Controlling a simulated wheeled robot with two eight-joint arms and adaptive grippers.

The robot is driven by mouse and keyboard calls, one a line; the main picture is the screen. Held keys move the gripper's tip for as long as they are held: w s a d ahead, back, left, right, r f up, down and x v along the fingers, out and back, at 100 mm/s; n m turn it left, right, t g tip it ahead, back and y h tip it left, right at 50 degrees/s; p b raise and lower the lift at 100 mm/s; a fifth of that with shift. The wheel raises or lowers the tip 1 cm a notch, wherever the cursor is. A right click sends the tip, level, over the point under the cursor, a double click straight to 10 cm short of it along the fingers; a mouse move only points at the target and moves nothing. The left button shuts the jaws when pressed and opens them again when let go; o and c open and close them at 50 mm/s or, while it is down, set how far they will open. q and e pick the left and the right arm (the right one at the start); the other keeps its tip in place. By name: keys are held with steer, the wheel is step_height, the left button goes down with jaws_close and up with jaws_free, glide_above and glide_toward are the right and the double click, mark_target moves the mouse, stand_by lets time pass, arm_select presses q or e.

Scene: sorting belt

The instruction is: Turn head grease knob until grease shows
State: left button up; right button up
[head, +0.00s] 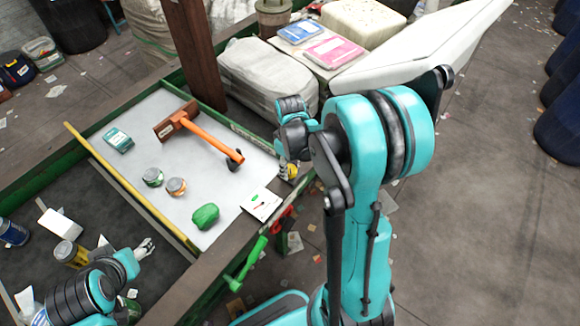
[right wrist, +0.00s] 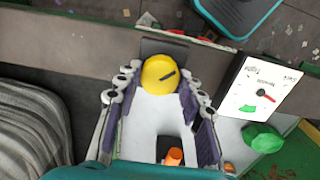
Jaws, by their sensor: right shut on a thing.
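The yellow knob (right wrist: 160,72) with a dark mark across its face sits between the fingers of my right gripper (right wrist: 150,93) in the right wrist view. The fingers are shut on its left and right sides. In the head view, the knob (head: 292,171) shows as a small yellow spot at the sheet's right edge, below my right gripper (head: 287,160). The knob's underside and mount are hidden. My left gripper (head: 146,248) is at the lower left, over the dark belt and apart from the knob; its finger opening is unclear.
A white dial card (head: 262,204) with a red pointer and a green lump (head: 205,217) lie near the knob. An orange-handled tool (head: 205,135), tins and a teal box (head: 118,140) lie on the white sheet. A brown post (head: 195,55) and wrapped bales (head: 268,75) stand behind.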

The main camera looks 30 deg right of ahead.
steer(key=m+b, duration=0.1)
steer(key=m, duration=0.2)
steer(key=shift+m+b, duration=0.35)
steer(key=shift+m, duration=1.45)
steer(key=o, duration=1.2)
